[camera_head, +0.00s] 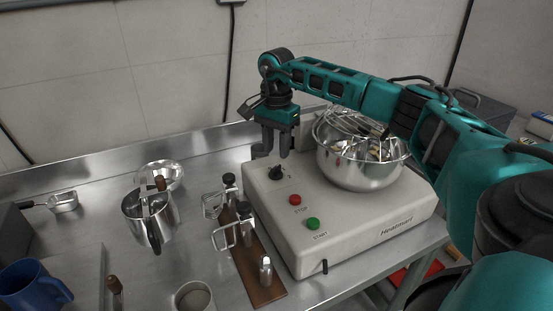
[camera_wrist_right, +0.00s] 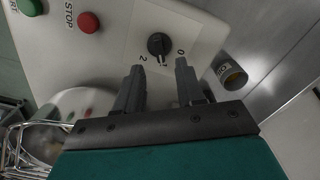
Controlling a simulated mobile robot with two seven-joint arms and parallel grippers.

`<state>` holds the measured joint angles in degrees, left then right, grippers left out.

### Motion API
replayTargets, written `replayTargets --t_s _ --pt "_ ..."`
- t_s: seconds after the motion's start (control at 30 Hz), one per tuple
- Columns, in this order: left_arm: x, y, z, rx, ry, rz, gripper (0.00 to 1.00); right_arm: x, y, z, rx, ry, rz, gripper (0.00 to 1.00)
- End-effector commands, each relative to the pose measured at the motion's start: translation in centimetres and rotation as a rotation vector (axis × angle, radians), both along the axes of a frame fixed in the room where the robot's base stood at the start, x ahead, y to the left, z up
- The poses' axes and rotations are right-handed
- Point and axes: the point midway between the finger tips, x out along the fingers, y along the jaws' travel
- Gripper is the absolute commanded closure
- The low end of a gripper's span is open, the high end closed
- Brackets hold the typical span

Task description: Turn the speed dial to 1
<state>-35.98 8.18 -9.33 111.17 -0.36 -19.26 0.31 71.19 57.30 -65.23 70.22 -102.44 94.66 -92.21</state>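The black speed dial (camera_head: 276,173) sits on the top of the pale mixer base (camera_head: 330,245), behind the red stop button. In the right wrist view the dial (camera_wrist_right: 157,45) has printed marks 2 and 0 on either side. A small pale mark lies between them at the dial's edge; I cannot tell whether it is the pointer or a printed 1. My right gripper (camera_head: 276,152) hangs above the dial, pointing down. In the wrist view its two fingers (camera_wrist_right: 159,66) are apart with nothing between them, and the dial lies just beyond their tips. My left gripper is out of view.
The red stop button (camera_head: 295,199) and green start button (camera_head: 312,223) are near the dial. A steel bowl with a wire guard (camera_head: 362,165) stands right of it. Metal-handled tools on a wooden board (camera_head: 252,262), a jug (camera_head: 150,214) and a blue mug (camera_head: 32,285) are at left.

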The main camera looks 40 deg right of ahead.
Motion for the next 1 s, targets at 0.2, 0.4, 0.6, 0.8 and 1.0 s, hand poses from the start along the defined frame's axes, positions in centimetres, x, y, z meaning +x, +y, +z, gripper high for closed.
replayTargets --t_s 0.2,0.4,0.6,0.8,1.0 --pt "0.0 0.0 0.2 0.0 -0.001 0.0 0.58 0.1 0.0 4.8 0.001 -0.004 0.0 0.62" --pt "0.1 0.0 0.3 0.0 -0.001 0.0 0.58 0.0 0.0 7.0 0.001 -0.001 0.001 0.62" --pt "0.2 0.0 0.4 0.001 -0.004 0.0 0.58 0.0 0.0 7.5 0.001 0.0 0.001 0.62" --pt "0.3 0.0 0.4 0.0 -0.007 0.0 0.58 0.0 0.0 7.4 0.001 0.0 0.0 0.62" --pt "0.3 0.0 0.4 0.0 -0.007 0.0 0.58 0.0 0.0 7.4 0.001 0.0 0.0 0.62"
